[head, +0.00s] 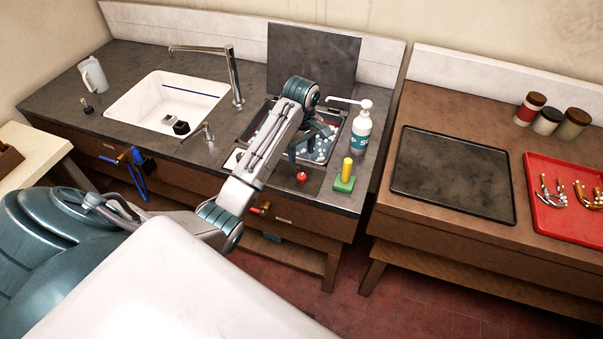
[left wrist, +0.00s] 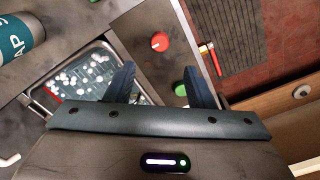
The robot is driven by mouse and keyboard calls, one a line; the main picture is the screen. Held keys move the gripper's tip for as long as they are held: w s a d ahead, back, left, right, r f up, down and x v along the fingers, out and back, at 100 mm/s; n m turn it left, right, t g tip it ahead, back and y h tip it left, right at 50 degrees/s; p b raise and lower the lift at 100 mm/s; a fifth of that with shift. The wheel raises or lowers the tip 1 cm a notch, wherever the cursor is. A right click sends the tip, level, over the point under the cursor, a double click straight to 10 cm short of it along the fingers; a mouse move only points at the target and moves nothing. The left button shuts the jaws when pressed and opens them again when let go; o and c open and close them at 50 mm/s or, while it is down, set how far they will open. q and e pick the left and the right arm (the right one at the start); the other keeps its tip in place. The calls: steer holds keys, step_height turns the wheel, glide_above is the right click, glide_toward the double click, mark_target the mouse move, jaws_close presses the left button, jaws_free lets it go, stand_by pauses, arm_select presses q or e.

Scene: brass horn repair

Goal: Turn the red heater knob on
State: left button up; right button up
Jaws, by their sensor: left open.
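The red heater knob (head: 302,176) sits on a dark panel in front of the ultrasonic-like basin (head: 330,150) set in the counter. In the left wrist view the red knob (left wrist: 161,41) is round with a small pale mark, beyond the fingertips. My left gripper (head: 312,143) is over the basin, behind the knob in the head view. Its two fingers are apart and empty in the left wrist view (left wrist: 163,80), not touching the red knob. A green knob (left wrist: 180,89) shows partly between the fingers. My right gripper is out of view.
A soap bottle (head: 361,128) stands right of the basin, and a green block with a yellow post (head: 344,177) right of the knob. A red-handled valve (head: 262,208) is on the counter front. A white sink (head: 165,103) lies left; a black mat (head: 452,174) lies right.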

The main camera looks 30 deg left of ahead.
mark_target(301, 176)
arm_select(q)
step_height(301, 176, down, 3)
steer(key=shift+r+b, duration=0.1)
steer(key=shift+b, duration=0.9)
steer(key=shift+f+p, duration=0.45)
steer(key=shift+p, duration=0.3)
step_height(301, 176, down, 5)
steer(key=shift+f+p, duration=0.2)
steer(key=shift+p, duration=0.6)
steer(key=shift+f, duration=0.65)
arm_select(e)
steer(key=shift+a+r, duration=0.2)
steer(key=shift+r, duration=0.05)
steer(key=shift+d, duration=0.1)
arm_select(q)
steer(key=c, duration=1)
